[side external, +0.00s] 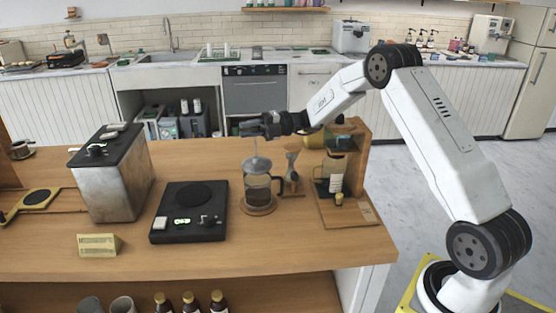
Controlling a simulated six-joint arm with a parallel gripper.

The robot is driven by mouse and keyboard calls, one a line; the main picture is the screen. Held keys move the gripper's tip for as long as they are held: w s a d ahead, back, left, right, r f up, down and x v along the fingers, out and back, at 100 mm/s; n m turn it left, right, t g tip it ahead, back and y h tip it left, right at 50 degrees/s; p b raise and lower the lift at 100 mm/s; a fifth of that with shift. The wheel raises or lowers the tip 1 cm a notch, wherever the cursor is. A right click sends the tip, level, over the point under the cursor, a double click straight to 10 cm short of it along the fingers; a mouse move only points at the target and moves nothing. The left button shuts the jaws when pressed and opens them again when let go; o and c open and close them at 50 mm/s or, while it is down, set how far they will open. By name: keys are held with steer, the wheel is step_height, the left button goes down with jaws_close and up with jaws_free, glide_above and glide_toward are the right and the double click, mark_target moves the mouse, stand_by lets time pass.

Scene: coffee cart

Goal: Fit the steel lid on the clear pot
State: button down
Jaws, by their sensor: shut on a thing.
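The clear pot (257,187) stands upright on a round wooden coaster (270,210) near the middle of the counter, with dark contents and a dark handle on its right. The steel lid (257,163) is a pale dome with a thin rod rising from it, right at the pot's mouth. The picture is too small to tell whether the lid touches the rim or hovers just over it. My gripper (255,127) is above the pot, reaching in from the right, and is shut on the top of the lid's rod. The fingers hide the rod's top.
A black scale (189,212) lies left of the pot, with a steel box-shaped machine (113,178) further left. A glass dripper (292,165) stands close behind the pot's handle. A wooden stand (357,160) with a glass jug is at right. The counter's front strip is mostly clear.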

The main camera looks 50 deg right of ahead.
mark_target(257, 162)
steer(key=shift+f, duration=1.25)
stand_by(1.2)
steer(key=c, duration=0.8)
jaws_free()
